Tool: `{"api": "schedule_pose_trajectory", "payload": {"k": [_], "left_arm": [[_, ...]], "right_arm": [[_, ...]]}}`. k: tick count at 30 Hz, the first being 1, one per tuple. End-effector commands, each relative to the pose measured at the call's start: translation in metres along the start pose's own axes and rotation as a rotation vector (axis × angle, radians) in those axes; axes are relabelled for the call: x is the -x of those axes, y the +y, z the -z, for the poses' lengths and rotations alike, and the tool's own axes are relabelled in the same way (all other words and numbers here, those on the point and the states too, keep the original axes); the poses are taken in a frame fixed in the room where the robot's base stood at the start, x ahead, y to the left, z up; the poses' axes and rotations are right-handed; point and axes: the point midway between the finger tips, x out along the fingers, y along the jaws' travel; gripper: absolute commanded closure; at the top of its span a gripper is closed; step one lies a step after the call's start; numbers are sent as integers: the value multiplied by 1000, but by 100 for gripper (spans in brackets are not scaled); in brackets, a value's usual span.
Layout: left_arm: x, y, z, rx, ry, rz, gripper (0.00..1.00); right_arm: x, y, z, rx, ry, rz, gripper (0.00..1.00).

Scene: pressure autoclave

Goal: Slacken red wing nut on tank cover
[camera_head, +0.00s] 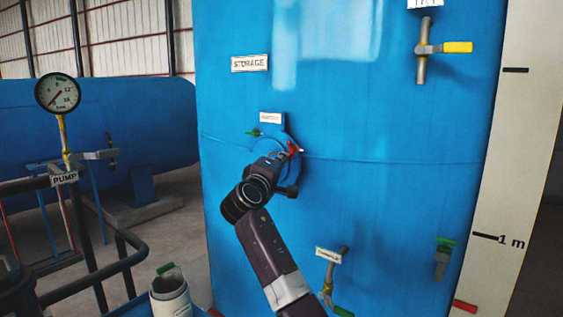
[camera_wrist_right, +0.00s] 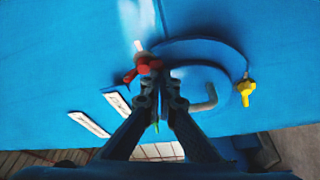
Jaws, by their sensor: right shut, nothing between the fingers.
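The red wing nut (camera_head: 293,148) sits at the upper edge of the round blue tank cover, which is mostly hidden behind my right gripper in the head view. In the wrist view the red wing nut (camera_wrist_right: 146,66) is just beyond my fingertips, at the edge of the cover (camera_wrist_right: 215,52). My right gripper (camera_head: 287,158) is shut and empty, its fingertips (camera_wrist_right: 162,76) close beside the nut. I cannot tell whether they touch it. A yellow wing nut (camera_wrist_right: 246,88) is at the cover's opposite edge, and a curved handle (camera_wrist_right: 209,99) is on the cover. My left gripper is not in view.
The cover is on a large blue tank (camera_head: 400,120). Dark railings (camera_head: 95,275) and a pressure gauge (camera_head: 58,93) stand left.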

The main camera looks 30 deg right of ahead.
Motion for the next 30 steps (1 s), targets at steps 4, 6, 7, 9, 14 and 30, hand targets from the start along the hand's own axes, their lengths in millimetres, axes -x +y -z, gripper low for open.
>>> {"api": "schedule_pose_trajectory", "payload": {"k": [4, 6, 7, 9, 14, 30], "left_arm": [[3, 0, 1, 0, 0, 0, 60], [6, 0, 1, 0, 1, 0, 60], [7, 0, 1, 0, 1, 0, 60], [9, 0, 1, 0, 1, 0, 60], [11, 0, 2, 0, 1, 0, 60], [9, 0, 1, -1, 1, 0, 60]], "right_arm": [[1, 1, -3, 0, -1, 1, 100], [1, 4, -4, 66, -1, 23, 100], [1, 4, -5, 93, -1, 34, 100], [2, 3, -6, 133, -1, 47, 100], [3, 4, -9, 129, -2, 45, 100], [4, 7, -15, 128, -3, 45, 100]]}}
